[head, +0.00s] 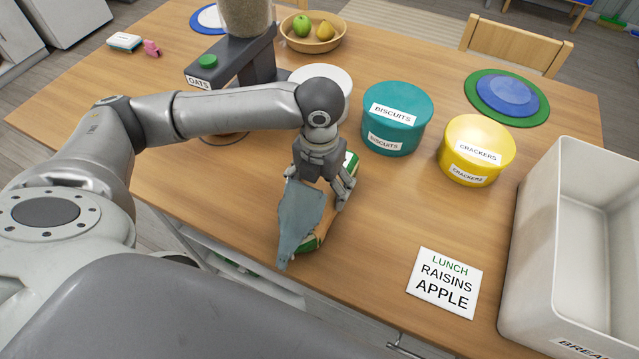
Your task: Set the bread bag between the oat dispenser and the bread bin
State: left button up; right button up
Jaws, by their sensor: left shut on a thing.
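The oat dispenser (230,62), dark grey with a green button and an OATS label, stands at the upper left of the table, partly behind my left arm. The bread bin (545,215) is a large open off-white box at the right edge, its lettering cut off. My left gripper (318,195) points down between them, shut on the bread bag (318,237). Orange-brown, green and white parts of the bag show around the fingers. A grey-blue flap covers much of it; I cannot tell if it belongs to the bag. The bag appears low at the table. My right gripper is out of view.
A white tub (335,80), a teal biscuits tin (397,120) and a yellow crackers tin (476,150) stand behind the gripper. A lunch card (444,282) lies before the bin. A fruit bowl (325,43) is farther back.

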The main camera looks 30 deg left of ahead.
pick_arm(q)
jog(key=shift+f, duration=0.1)
jog(key=o, duration=1.1)
jog(key=shift+o, duration=1.2)
notch_tip(320, 180, up, 12)
jog(key=b, duration=0.1)
